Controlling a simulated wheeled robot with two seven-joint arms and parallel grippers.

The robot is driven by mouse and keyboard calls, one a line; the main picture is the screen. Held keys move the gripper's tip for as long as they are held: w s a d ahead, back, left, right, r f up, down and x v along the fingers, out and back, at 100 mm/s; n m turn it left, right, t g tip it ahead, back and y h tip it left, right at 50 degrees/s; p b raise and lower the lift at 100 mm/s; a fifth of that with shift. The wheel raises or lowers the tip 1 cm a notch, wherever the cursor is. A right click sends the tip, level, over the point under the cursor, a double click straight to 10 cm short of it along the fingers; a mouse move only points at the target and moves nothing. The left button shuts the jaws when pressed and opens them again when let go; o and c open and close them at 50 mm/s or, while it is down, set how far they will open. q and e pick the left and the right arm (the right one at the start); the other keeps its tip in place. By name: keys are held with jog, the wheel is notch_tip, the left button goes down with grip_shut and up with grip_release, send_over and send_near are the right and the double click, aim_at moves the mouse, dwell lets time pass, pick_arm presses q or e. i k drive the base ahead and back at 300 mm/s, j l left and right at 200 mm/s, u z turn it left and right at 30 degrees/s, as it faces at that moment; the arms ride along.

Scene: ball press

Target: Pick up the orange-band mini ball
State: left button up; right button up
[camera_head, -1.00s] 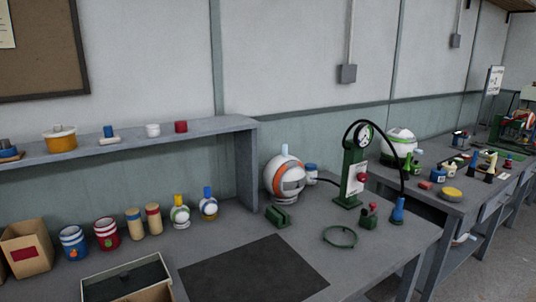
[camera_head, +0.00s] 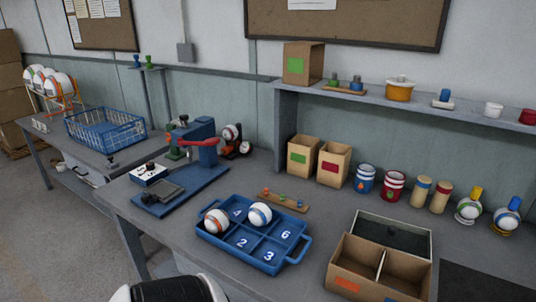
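A white mini ball with an orange-red band (camera_head: 217,221) sits in the front-left compartment of a blue numbered tray (camera_head: 287,260) on the workbench. A second white ball with a blue-grey band (camera_head: 260,214) sits in the back-middle compartment. The numbers 4, 6, 2 and 3 show in the other compartments, which are empty. Neither of my grippers shows in the head view.
A blue press (camera_head: 203,150) with a red handle stands left of the tray. A divided cardboard box (camera_head: 372,272) stands right of it, before a black-lined tray. A wooden rack (camera_head: 285,200) with small pegs lies behind. A blue wire basket (camera_head: 105,128) is on the far-left table.

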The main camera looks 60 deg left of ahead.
aim_at(217, 220)
jog(key=u, duration=2.35)
